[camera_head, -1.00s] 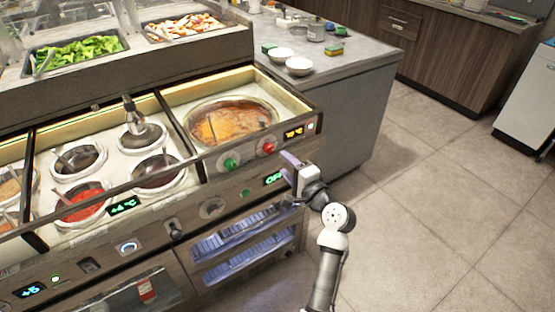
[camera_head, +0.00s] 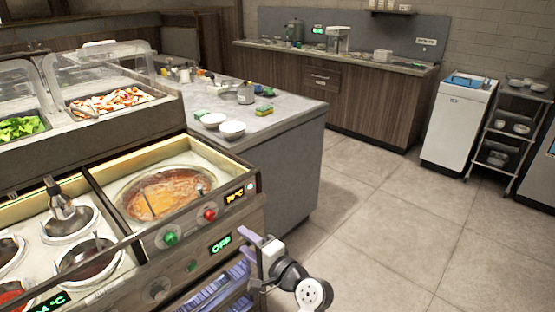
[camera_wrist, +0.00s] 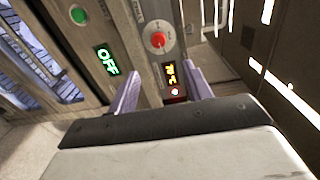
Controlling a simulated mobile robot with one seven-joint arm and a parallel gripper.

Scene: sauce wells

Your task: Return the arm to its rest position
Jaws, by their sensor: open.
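My gripper (camera_head: 258,240) is at the lower middle of the head view, in front of the right end of the sauce counter's control panel. Its purple fingers are apart with nothing between them. In the wrist view my gripper (camera_wrist: 162,88) shows both fingers spread, facing the panel (camera_wrist: 140,45) with its green OFF display, red knob and orange display. I cannot tell how small the gap to the panel is. Most of my arm is below the head view's edge.
The sauce counter (camera_head: 140,235) holds a large pan of sauce (camera_head: 165,192) and several wells. A grey worktop (camera_head: 275,122) with two white bowls stands behind. Open tiled floor (camera_head: 390,230) lies to the right, before a white cabinet (camera_head: 455,125) and a rack (camera_head: 508,130).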

